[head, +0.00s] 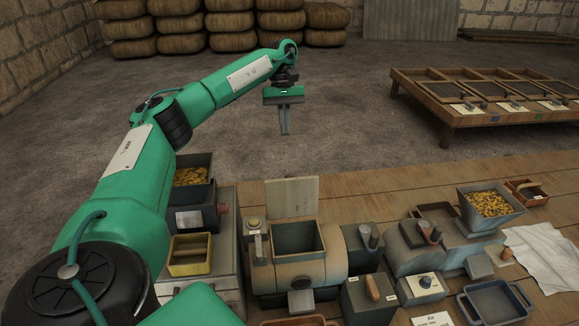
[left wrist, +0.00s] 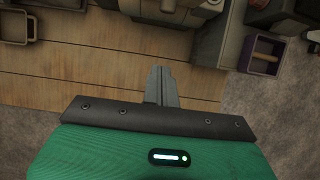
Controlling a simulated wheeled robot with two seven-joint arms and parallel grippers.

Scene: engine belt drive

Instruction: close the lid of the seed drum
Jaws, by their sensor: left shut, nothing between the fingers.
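The seed drum (head: 335,262) is a tan and grey cylinder on the wooden bench, with a square open hopper mouth on top. Its lid (head: 292,197) is a pale flat panel standing upright at the back edge of the mouth, so the drum is open. My left gripper (head: 285,132) points down with its fingers together and empty. It appears above and behind the lid, clear of it. In the left wrist view, the shut fingers (left wrist: 161,85) show over bench planks and floor. My right gripper is not in view.
A yellow box (head: 190,268) and a hopper of yellow grain (head: 190,177) stand left of the drum. A dark lever box (head: 368,298) and another grain hopper (head: 490,204) stand to its right. The bench (head: 390,185) behind the lid is bare.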

